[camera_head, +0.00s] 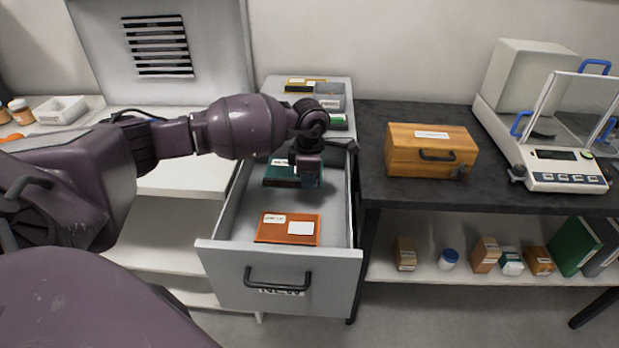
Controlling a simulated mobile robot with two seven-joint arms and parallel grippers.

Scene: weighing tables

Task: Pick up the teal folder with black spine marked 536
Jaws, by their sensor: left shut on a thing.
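A dark teal folder (276,174) with a small white label lies in the open drawer, towards its back. No number on it is legible. My left gripper (307,183) reaches down into the drawer from the left and is shut on the folder's right part. The gripper hides that part, and I cannot tell whether the folder is lifted off the drawer floor. My right gripper is not in view.
An orange folder (289,229) lies in the drawer (230,254) near its front. More items sit on the cabinet top behind. A wooden box (431,150) and a balance (566,168) stand on the dark table (374,190) at right. Small boxes sit on its lower shelf.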

